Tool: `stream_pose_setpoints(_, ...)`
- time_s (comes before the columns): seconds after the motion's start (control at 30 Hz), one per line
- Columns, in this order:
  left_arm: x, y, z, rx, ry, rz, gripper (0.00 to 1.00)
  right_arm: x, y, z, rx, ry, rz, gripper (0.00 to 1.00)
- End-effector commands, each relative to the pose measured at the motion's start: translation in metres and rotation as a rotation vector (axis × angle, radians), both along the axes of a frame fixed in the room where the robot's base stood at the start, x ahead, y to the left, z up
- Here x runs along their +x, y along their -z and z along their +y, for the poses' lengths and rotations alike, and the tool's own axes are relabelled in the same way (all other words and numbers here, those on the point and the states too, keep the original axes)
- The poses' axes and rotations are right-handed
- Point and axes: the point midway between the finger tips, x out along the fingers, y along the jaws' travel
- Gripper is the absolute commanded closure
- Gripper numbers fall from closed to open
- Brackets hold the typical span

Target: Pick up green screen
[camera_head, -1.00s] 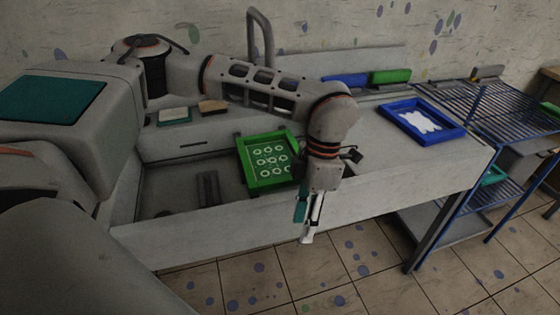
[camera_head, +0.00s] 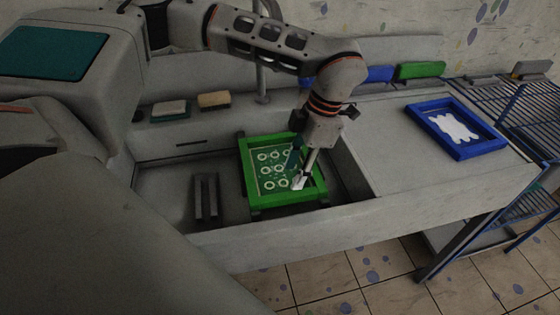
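The green screen (camera_head: 249,174) is a green frame around a darker green panel with pale ring prints. It sits tilted in the sink-like basin. My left gripper (camera_head: 296,172) points down over the right part of the screen, with its fingertips in front of the panel near the right frame bar. Its teal and white fingers look apart, with nothing visible between them. I cannot tell whether the fingertips touch the screen. My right gripper is not in view.
The basin's front wall (camera_head: 285,236) lies close below the screen. A blue screen (camera_head: 492,145) with a white print lies on the counter (camera_head: 398,166) at right. A blue wire rack (camera_head: 506,105) stands beyond. Sponges (camera_head: 214,100) and a faucet (camera_head: 262,85) are behind.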

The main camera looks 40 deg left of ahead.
Motion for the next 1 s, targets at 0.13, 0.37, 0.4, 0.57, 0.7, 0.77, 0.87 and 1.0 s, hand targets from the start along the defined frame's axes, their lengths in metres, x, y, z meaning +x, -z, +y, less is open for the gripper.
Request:
stream_pose_setpoints(0.13, -0.004, 0.016, 0.002, 0.0, 0.0, 0.004, 0.63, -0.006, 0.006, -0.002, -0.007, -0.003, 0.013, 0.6)
stream_pose_setpoints(0.37, -0.008, 0.037, 0.0, 0.0, 0.001, 0.005, 0.63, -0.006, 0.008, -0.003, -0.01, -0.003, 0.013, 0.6)
stream_pose_setpoints(0.4, -0.009, 0.043, -0.001, 0.0, 0.001, 0.005, 0.63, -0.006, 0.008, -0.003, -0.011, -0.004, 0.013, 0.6)
stream_pose_setpoints(0.57, -0.013, 0.064, 0.002, 0.0, 0.0, 0.004, 0.63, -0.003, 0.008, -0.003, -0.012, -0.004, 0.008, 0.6)
stream_pose_setpoints(0.7, -0.014, 0.069, 0.002, -0.001, -0.001, 0.002, 0.63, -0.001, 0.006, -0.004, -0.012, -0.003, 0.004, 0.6)
stream_pose_setpoints(0.77, -0.013, 0.068, 0.002, 0.0, 0.0, 0.001, 0.63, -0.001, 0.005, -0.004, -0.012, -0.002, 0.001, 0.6)
stream_pose_setpoints(0.87, -0.013, 0.068, 0.002, 0.0, 0.0, 0.001, 0.71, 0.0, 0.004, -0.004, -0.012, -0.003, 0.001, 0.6)
stream_pose_setpoints(1.0, -0.013, 0.068, 0.002, 0.0, 0.0, 0.001, 1.0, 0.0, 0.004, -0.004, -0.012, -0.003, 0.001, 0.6)
